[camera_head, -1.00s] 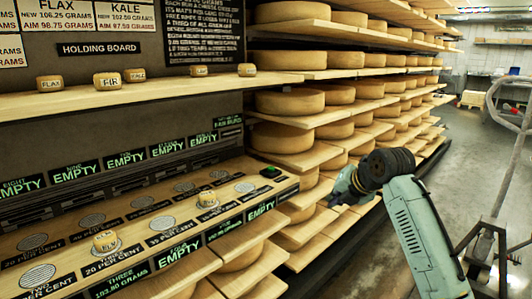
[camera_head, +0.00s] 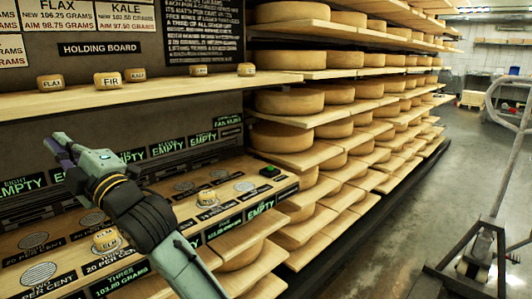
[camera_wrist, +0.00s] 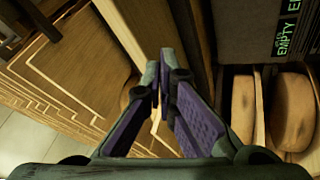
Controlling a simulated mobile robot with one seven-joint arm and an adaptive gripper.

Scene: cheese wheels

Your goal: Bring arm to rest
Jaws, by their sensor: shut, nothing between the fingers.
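My gripper (camera_head: 60,148) is at the left of the head view, at the end of my grey-green arm with its dark wrist. It is in front of the lower board's panel, below the edge of the holding board shelf (camera_head: 180,88). My arm reaches up and left across the lower board (camera_head: 262,187). In the wrist view my gripper (camera_wrist: 158,72) shows two purple-padded fingers drawn together at the tips. Nothing shows between them. Part of the lower board and its labels is hidden behind my arm.
Small cheeses such as the FIR one (camera_head: 108,80) sit on the upper shelf. Another small cheese (camera_head: 106,239) sits on the lower board, close to my arm. Racks of cheese wheels (camera_head: 290,101) run along the right. The floor (camera_head: 450,190) further right is mostly open, with a metal frame (camera_head: 482,250).

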